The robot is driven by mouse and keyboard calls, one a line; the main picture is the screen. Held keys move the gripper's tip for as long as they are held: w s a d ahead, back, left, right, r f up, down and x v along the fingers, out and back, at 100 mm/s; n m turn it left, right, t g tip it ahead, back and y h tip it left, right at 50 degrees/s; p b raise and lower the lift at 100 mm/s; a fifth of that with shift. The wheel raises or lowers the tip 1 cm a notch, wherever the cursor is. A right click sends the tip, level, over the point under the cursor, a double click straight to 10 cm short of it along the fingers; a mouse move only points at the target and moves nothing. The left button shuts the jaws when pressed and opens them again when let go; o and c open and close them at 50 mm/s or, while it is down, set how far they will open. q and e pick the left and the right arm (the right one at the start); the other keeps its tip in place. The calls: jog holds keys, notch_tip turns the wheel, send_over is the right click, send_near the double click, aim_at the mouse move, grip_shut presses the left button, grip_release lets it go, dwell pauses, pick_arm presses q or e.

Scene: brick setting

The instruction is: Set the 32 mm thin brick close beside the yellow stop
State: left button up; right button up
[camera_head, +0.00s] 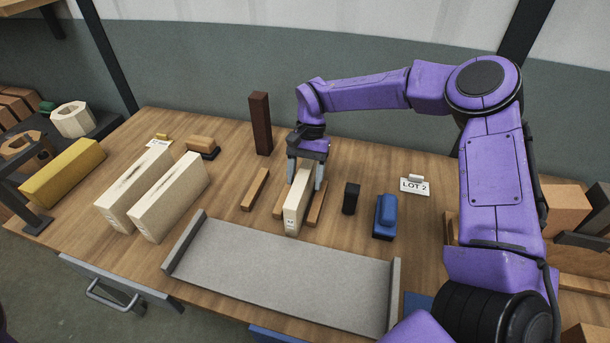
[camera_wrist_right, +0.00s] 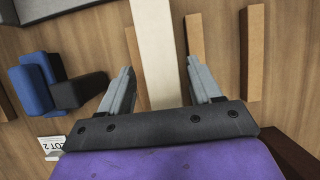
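The thin cream brick (camera_head: 297,208), with small marks on its near end, stands on edge across two wooden strips near the table's middle. My right gripper (camera_head: 305,172) is down over it, one finger on each side. In the right wrist view, the brick (camera_wrist_right: 157,50) runs between the open fingers (camera_wrist_right: 160,80), with a gap on both sides. The yellow block (camera_head: 62,172), seemingly the yellow stop, lies at the table's left end. Two larger cream bricks (camera_head: 135,190) (camera_head: 170,197) stand to its right. My left gripper is not in view.
A grey tray (camera_head: 280,270) with raised ends lies at the front. A tall dark red post (camera_head: 260,123) stands behind left of the gripper. A black block (camera_head: 351,198), a blue block (camera_head: 385,216) and a LOT 2 sign (camera_head: 415,187) are to the right.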

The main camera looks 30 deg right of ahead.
jog(key=shift+s, duration=0.1)
jog(key=shift+w+d+r, duration=0.15)
jog(key=shift+w+r, duration=0.05)
jog(key=v, duration=1)
jog(key=shift+r+b, duration=0.3)
jog(key=shift+r, duration=0.05)
jog(key=p, duration=0.6)
jog(key=shift+w+a+r, duration=0.15)
jog(key=shift+w+a, duration=0.1)
jog(key=shift+w, duration=0.05)
jog(key=x, duration=0.5)
jog(key=shift+f+p, duration=0.3)
jog(key=p+x, duration=0.1)
jog(key=x, duration=0.1)
jog(key=p+x, duration=0.1)
jog(key=x, duration=0.2)
jog(key=shift+s, duration=0.25)
jog(key=shift+f, duration=0.1)
jog(key=c, duration=1.2)
jog(key=shift+w, duration=0.1)
